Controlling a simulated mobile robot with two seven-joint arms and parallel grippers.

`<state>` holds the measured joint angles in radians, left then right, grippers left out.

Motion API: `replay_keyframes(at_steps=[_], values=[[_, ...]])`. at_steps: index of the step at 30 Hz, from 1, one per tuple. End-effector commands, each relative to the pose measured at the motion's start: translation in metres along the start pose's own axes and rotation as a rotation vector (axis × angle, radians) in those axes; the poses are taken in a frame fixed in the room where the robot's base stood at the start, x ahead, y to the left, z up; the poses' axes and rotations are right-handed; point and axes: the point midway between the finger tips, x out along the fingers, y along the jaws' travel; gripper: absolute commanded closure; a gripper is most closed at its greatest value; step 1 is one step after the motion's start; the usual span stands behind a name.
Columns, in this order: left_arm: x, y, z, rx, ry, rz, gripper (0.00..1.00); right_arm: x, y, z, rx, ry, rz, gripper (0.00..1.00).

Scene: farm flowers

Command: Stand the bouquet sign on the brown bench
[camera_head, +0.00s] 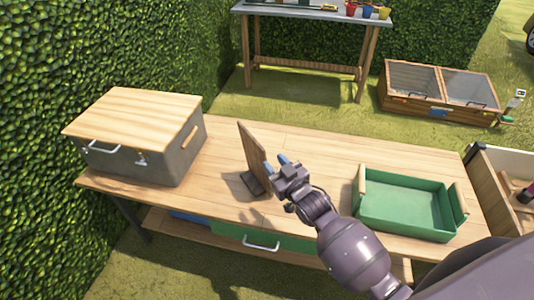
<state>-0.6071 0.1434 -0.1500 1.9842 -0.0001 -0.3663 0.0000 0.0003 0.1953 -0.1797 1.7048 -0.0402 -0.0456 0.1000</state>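The sign (252,146) is a thin brown board with a dark foot (253,184). It stands on the brown bench (320,162) near the middle, and its board looks slanted in the picture. Its face is turned so that I cannot read it. My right gripper (277,163) is just right of the board, with its two blue-tipped fingers apart and nothing seen between them. I cannot tell whether a finger touches the board. My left gripper is not in view.
A grey box with a wooden lid (135,137) stands on the bench's left end. A green tray (406,228) sits on the right part. A wooden crate (505,185) is beyond the right end. Bench top behind the sign is clear.

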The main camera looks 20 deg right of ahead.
Motion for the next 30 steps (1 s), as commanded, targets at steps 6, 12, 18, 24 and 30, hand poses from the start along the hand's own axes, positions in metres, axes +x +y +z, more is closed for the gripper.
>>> replay_keyframes(at_steps=[6, 12, 18, 24, 30], values=[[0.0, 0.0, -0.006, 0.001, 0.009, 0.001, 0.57, -0.023, 0.0, 0.0, 0.0, 0.0, 0.0, 0.62], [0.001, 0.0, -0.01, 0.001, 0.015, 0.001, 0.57, -0.029, 0.0, 0.0, 0.0, 0.0, 0.0, 0.62], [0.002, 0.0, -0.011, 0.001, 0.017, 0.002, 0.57, -0.051, 0.0, 0.019, 0.009, -0.062, 0.016, 0.62], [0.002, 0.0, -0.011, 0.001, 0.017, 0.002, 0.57, -0.134, 0.0, 0.073, 0.041, -0.28, 0.069, 0.62], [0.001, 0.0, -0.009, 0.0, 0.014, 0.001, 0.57, -0.218, -0.003, 0.11, 0.067, -0.493, 0.113, 0.62]])
